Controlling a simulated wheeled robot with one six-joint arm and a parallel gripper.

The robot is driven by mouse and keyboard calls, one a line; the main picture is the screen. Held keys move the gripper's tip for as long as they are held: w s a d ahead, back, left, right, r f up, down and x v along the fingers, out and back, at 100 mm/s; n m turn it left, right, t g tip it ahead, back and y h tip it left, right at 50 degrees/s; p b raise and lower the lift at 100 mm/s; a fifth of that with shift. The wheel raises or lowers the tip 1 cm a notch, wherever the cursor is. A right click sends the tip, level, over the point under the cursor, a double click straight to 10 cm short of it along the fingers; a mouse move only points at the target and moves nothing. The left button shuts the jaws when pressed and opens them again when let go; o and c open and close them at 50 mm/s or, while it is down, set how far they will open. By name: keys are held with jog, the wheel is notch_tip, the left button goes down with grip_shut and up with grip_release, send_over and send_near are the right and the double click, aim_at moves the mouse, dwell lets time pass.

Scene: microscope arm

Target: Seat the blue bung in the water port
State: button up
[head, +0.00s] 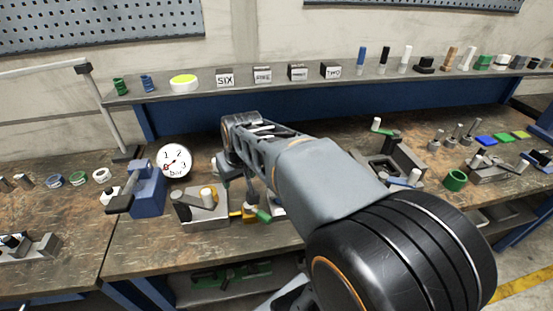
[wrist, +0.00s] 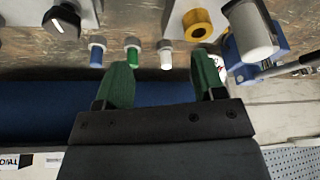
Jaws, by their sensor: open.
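My gripper (wrist: 163,82) has green fingers in the wrist view; they are spread apart with nothing between them. A blue piece with a grey collar (wrist: 97,54), which looks like the blue bung, stands just beyond the left fingertip. I cannot tell whether it touches the finger. A green piece (wrist: 133,54) and a white piece (wrist: 165,57) with similar collars stand beside it, in front of the gap between the fingers. I cannot tell which opening is the water port. In the head view my arm hides much of the area around the gripper.
A blue vice-like fixture (head: 149,190) stands left on the bench (head: 130,260), beside a round gauge (head: 174,161). A yellow ring (wrist: 198,25) and black knob (wrist: 62,22) lie beyond the fingers. The shelf (head: 220,97) behind holds labelled blocks, pegs and rings.

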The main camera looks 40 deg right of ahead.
jog(key=w+d+f+m, duration=0.15)
jog(key=w+d, duration=0.35)
jog(key=d, duration=0.5)
jog(key=w+d+f+m, duration=0.1)
jog(key=w+d+f, duration=0.1)
jog(key=w+d, duration=0.55)
jog(key=shift+h, duration=0.4)
jog(key=d+f, duration=0.1)
jog(key=f, duration=0.1)
jog(key=w+d+f, duration=0.1)
jog(key=f, duration=0.1)
jog(key=d+f, duration=0.1)
jog(key=f, duration=0.1)
jog(key=shift+w+d+f, duration=0.2)
jog(key=shift+f, duration=0.05)
jog(key=shift+n, duration=0.25)
jog(key=shift+p+x, duration=0.55)
jog(key=shift+x, duration=2.55)
jog(key=c, duration=1)
jog(key=shift+w+r, duration=0.1)
jog(key=shift+c, duration=0.3)
